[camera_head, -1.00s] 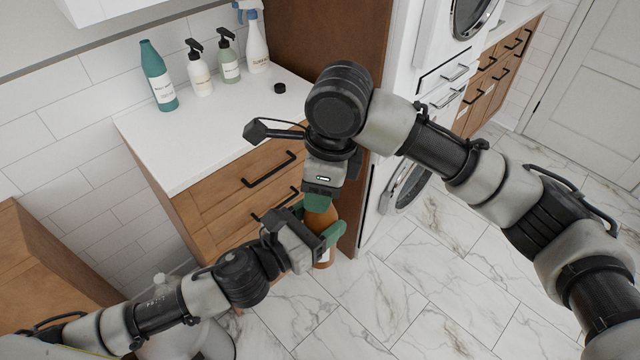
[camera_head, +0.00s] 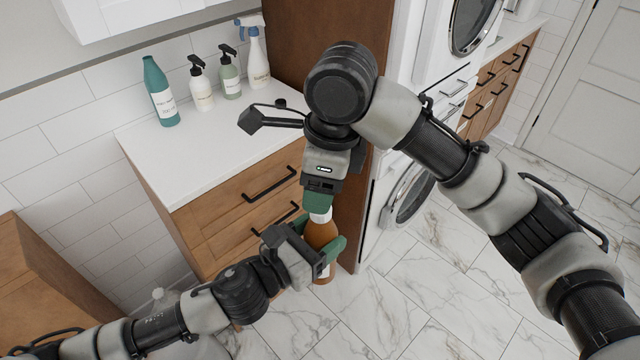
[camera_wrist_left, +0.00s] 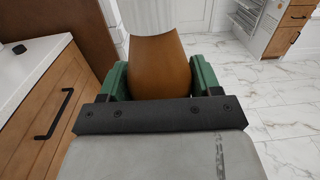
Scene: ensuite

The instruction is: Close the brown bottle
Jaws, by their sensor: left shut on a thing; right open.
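The brown bottle (camera_head: 321,236) is upright in my left gripper (camera_head: 316,249), which is shut around its body. The left wrist view also shows its brown shoulder (camera_wrist_left: 158,66) between the green fingers. A white ribbed cap (camera_wrist_left: 150,16) sits at the bottle's top; in the head view the white cap (camera_head: 320,215) shows just below my right gripper (camera_head: 318,204). The right gripper is open and points down directly over the cap. Its fingers partly hide the cap's upper part, and I cannot tell whether they touch it or how tightly the cap is seated.
A white counter (camera_head: 190,160) over wooden drawers is behind the arms. It carries a teal bottle (camera_head: 160,92), two pump bottles, a spray bottle (camera_head: 257,55) and a small black round piece (camera_head: 281,103). White appliances stand right of a brown panel. The marble floor (camera_head: 440,290) is clear.

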